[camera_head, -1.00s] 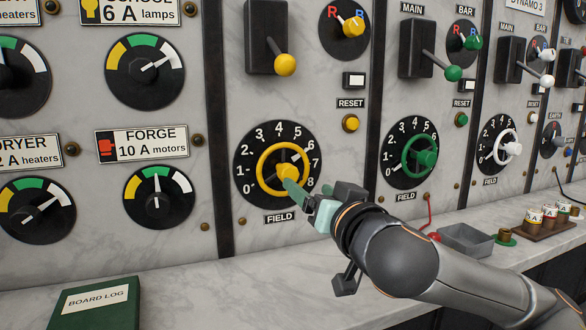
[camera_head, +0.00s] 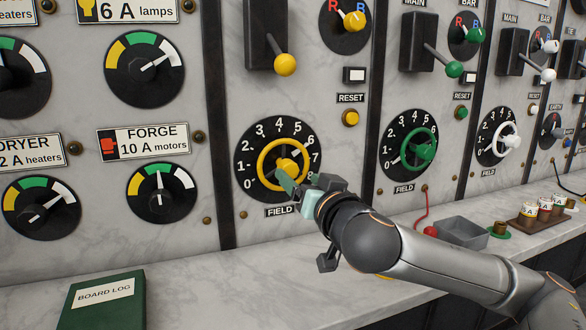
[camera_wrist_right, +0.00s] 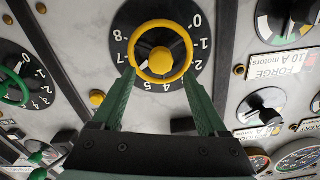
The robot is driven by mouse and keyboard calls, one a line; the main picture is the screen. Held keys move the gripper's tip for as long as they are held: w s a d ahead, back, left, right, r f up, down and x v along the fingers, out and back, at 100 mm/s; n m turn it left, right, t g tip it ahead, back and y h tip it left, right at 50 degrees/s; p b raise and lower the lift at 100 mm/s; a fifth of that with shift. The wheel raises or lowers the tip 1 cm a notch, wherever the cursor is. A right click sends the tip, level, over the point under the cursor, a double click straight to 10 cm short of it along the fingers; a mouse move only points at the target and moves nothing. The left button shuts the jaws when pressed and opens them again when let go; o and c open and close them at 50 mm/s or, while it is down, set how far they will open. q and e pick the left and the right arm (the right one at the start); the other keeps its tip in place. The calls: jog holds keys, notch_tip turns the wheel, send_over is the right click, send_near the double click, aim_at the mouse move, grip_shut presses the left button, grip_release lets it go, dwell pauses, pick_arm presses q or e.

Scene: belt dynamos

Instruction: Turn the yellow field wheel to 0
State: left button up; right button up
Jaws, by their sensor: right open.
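The yellow field wheel (camera_head: 286,164) sits on a black dial numbered from 0 at its lower left up and round to the right. It also shows in the right wrist view (camera_wrist_right: 161,60), with the dial upside down. My right gripper (camera_head: 290,187) is at the wheel's lower right in the head view. In the wrist view its two green fingers (camera_wrist_right: 159,77) are spread, with a tip at each side of the yellow rim. I cannot tell whether they touch it. The wheel's exact setting is not clear. My left gripper is out of view.
A yellow-knobbed lever (camera_head: 285,64) and a yellow reset button (camera_head: 350,118) are above the wheel. A green field wheel (camera_head: 419,150) is to the right.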

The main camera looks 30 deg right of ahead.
aim_at(291, 170)
jog(key=shift+x, duration=2.25)
grip_shut()
